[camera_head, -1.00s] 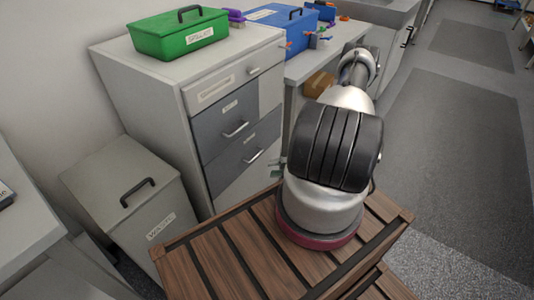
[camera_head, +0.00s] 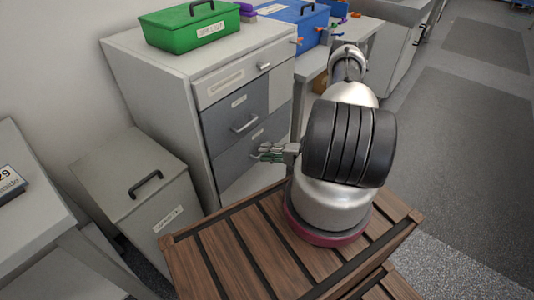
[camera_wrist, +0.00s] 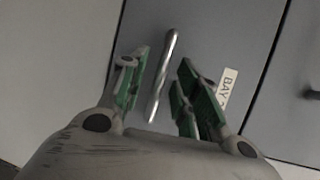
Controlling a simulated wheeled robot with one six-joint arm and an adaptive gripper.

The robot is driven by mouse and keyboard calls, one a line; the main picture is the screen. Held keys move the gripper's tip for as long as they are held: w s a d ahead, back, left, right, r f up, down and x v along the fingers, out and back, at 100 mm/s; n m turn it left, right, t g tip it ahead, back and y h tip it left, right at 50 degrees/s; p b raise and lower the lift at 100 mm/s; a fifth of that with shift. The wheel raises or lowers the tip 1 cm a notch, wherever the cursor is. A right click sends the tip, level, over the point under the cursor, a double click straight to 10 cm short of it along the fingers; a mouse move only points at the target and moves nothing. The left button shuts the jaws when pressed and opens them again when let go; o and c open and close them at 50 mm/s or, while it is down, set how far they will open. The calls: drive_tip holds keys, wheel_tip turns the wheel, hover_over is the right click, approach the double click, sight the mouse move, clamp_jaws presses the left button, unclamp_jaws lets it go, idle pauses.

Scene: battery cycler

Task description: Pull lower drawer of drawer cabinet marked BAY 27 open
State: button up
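The drawer cabinet (camera_head: 163,92) is pale grey with a light top drawer and two dark grey drawers below it. The lower dark drawer (camera_head: 231,160) appears closed, flush with the front. In the wrist view its bar handle (camera_wrist: 163,76) lies between my fingertips, with a BAY label (camera_wrist: 227,87) to the right, its number partly hidden by a finger. My gripper (camera_head: 268,152) is at the lower drawer's front in the head view. In the wrist view my gripper (camera_wrist: 163,84) is open, its green-padded fingers on either side of the handle with gaps showing.
A grey lidded bin (camera_head: 128,172) with a black handle stands left of the cabinet. Open floor (camera_head: 455,130) lies to the right.

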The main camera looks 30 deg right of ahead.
clamp_jaws()
drive_tip(key=shift+s, duration=0.1)
